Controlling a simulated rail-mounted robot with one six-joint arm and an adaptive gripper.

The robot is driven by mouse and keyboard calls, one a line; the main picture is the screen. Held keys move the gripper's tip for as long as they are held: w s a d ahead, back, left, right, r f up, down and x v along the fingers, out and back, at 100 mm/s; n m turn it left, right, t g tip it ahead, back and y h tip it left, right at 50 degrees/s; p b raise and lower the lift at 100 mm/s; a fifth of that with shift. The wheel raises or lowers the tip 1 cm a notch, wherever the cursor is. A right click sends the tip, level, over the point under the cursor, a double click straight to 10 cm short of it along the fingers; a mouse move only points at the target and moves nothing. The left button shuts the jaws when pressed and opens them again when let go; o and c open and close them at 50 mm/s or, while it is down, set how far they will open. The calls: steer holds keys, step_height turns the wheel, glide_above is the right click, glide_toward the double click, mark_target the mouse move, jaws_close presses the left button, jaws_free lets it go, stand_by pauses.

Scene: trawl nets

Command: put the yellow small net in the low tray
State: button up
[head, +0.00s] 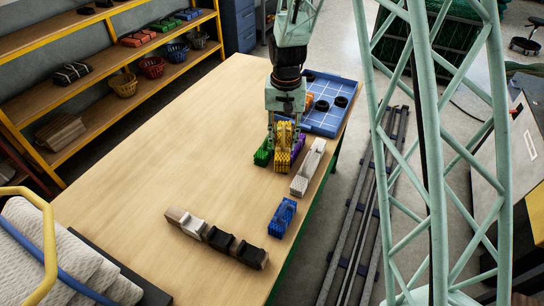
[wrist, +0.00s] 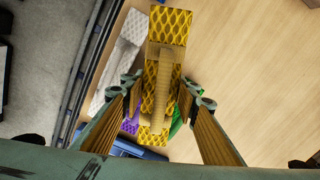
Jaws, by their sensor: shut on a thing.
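The yellow small net (head: 283,160) is a block of yellow mesh with a tan strip along its middle. My gripper (head: 285,132) is shut on it over the right part of the wooden table. In the wrist view, the yellow net (wrist: 170,28) runs lengthwise between the fingers of my gripper (wrist: 161,90). It overlaps a green net (head: 262,156) and a purple net (head: 299,143); whether it touches them I cannot tell. The blue low tray (head: 344,121), with a grid floor, lies at the table's far right corner, just behind my gripper. It holds an orange thing and black rings.
A white net (head: 307,170) and a blue net (head: 282,217) lie along the right edge. The table's left part (head: 170,150) is clear. Shelves (head: 105,115) with baskets stand left.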

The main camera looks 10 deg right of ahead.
steer(key=w+d+r+n+p, duration=0.1)
steer(key=w+d+r+n, duration=0.1)
steer(key=w+d, duration=0.4)
steer(key=shift+d+r, duration=0.15)
steer(key=shift+d, duration=0.35)
steer(key=shift+w, duration=0.2)
